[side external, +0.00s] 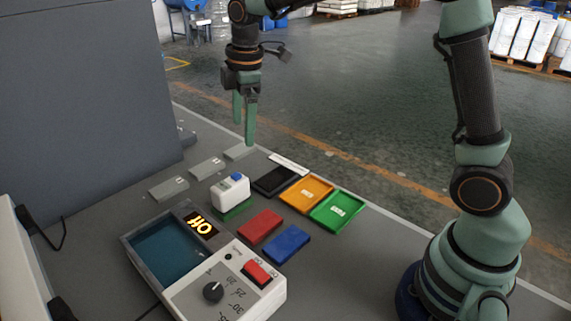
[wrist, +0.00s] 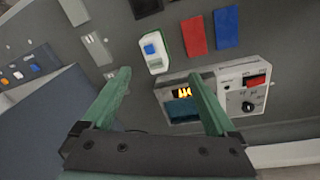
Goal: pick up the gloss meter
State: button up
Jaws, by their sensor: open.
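The gloss meter appears to be the small white box with a blue button on top (side external: 229,196). It stands upright on the grey bench, with a green edge showing at its base. In the wrist view the white box (wrist: 153,55) is above the middle, beyond and between my fingertips. My gripper (side external: 243,133) is open and empty, pointing down above the far part of the bench, higher than the box and apart from it. In the wrist view both green fingers of my gripper (wrist: 160,73) are spread wide.
Red (side external: 260,226) and blue (side external: 286,243) blocks lie right of the box. Black (side external: 275,180), orange (side external: 290,193) and green (side external: 350,213) trays line the bench edge. Flat grey plates (side external: 169,188) lie behind it. A bath unit with a knob (side external: 185,295) stands in front.

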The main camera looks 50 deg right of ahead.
aim_at(229, 183)
jog(key=w+a+f+n, duration=0.1)
jog(key=f, duration=0.3)
jog(key=w+a+f+n+g, duration=0.1)
jog(key=w+f+n, duration=0.1)
jog(key=f, duration=0.3)
jog(key=w+f+n, duration=0.1)
jog(key=f, duration=0.3)
jog(key=shift+w+a+f+n, duration=0.25)
jog(key=shift+a+f+n, duration=0.05)
jog(key=shift+a+f, duration=0.1)
jog(key=shift+d+f, duration=0.15)
jog(key=shift+f, duration=1.15)
jog(key=shift+d+f, duration=0.1)
jog(key=shift+f, duration=1.2)
jog(key=shift+r, duration=0.1)
grip_shut()
